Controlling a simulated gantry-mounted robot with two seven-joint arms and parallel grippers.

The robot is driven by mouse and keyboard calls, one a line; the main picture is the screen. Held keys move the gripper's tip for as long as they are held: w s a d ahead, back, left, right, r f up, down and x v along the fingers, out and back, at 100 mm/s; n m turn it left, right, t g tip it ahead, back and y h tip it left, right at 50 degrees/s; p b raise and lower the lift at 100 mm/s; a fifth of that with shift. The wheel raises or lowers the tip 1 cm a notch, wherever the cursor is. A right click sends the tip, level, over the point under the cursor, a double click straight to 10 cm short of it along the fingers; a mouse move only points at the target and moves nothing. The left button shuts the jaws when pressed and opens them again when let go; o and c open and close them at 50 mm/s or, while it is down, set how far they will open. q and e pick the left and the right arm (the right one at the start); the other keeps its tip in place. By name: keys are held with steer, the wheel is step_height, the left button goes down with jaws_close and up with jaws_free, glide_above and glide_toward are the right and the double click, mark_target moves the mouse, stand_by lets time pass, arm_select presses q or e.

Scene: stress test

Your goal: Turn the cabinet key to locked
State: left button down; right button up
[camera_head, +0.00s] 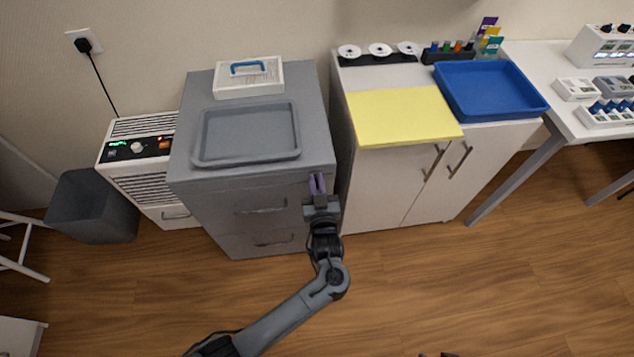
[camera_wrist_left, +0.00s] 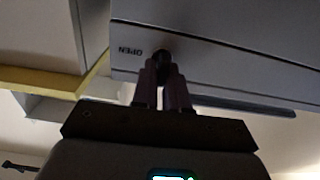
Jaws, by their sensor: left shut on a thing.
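The grey drawer cabinet (camera_head: 240,190) stands at the left of centre in the head view. My left gripper (camera_head: 317,182) is at the upper right of its front, with purple fingers pointing at the cabinet. In the left wrist view the fingers (camera_wrist_left: 163,82) are shut on the dark cabinet key (camera_wrist_left: 162,62) at the cabinet face. The word OPEN (camera_wrist_left: 130,51) appears upside down beside the key. The key's exact angle is hidden by the fingers. In the head view the gripper covers the key. Only small dark tips, perhaps my right gripper, show at the bottom edge.
A grey tray (camera_head: 247,158) and a white box with a blue handle (camera_head: 249,89) sit on the cabinet. A white cupboard (camera_head: 385,185) with a yellow mat (camera_head: 402,115) and blue tray (camera_head: 535,100) stands close on the right. The floor in front is clear.

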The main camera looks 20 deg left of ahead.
arm_select(q)
steer(key=c, duration=1.2)
jaws_free()
steer(key=shift+c, duration=0.2)
steer(key=shift+s+d+r+p, duration=0.1)
steer(key=shift+s+d+p, duration=0.2)
steer(key=shift+s, duration=0.2)
steer(key=p+v, duration=0.1)
steer(key=v, duration=0.5)
steer(key=shift+s, duration=0.1)
